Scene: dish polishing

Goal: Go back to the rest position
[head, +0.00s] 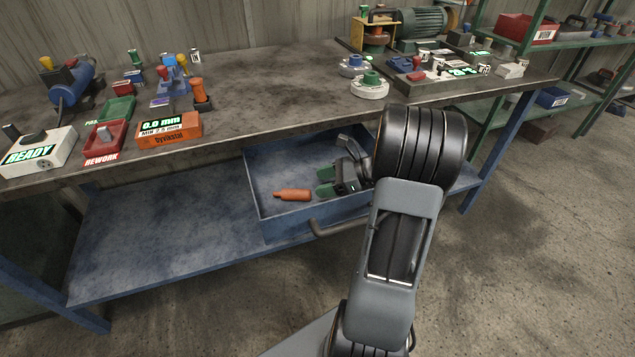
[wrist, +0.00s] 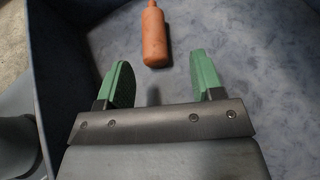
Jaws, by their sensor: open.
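My gripper (head: 327,182) reaches into the blue drawer (head: 262,208) below the workbench top. Its two green fingers are apart and nothing is between them; they also show in the wrist view (wrist: 160,80). An orange bottle-shaped object (head: 293,194) lies in the drawer just beyond the fingertips. In the wrist view the orange object (wrist: 155,38) lies ahead of the fingers, apart from them. My arm hides the right part of the drawer.
The workbench top (head: 270,95) is above my gripper. It holds a READY box (head: 38,152), a red REWORK tray (head: 104,140) and an orange gauge (head: 168,131). The drawer handle (head: 335,230) sticks out in front. Open floor (head: 520,250) lies to the right.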

